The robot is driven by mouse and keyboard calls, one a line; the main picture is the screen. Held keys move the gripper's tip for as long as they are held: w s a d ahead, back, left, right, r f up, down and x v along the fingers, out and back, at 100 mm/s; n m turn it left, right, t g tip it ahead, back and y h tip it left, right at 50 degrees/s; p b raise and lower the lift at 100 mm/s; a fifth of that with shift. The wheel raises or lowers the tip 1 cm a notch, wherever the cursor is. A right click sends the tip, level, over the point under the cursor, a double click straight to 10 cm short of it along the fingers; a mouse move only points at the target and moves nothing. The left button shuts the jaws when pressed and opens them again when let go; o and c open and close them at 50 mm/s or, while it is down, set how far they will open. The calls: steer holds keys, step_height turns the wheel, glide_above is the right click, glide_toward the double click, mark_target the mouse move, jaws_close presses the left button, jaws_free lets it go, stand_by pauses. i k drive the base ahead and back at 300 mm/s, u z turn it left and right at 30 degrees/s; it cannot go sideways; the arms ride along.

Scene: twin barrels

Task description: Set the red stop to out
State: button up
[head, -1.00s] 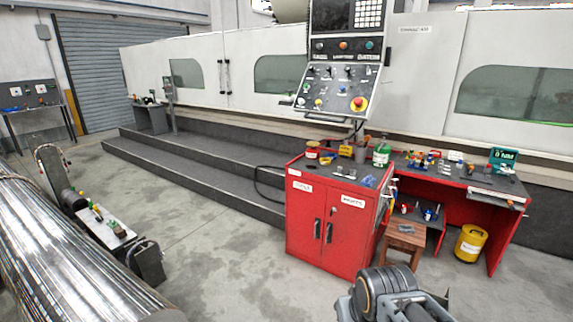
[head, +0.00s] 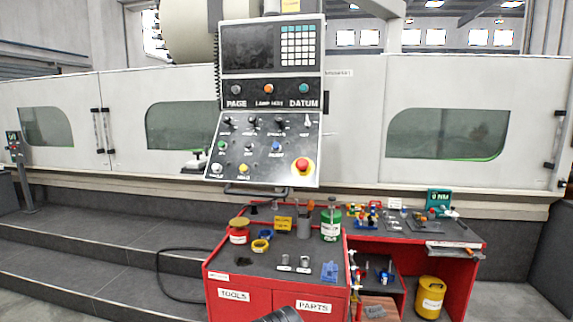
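The red stop (head: 302,165) is a round red mushroom button on a yellow surround. It sits at the lower right of the control panel (head: 231,172), which hangs above the red tool cabinet. Whether the button is pushed in or out is too small to tell. A dark rounded piece at the bottom edge of the head view looks like part of my arm. My gripper's fingers are not in view, and nothing touches the stop.
The red cabinet (head: 243,301) stands below the panel, with jars, tape and small metal parts on top. A red workbench (head: 466,284) with a yellow can (head: 430,298) is to the right. Dark steps (head: 75,254) run along the white machine (head: 360,130). Open floor is scarcely visible.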

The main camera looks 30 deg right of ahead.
mark_target(302, 164)
steer(key=z, duration=0.05)
steer(key=i, duration=1.85)
steer(key=z, duration=1.05)
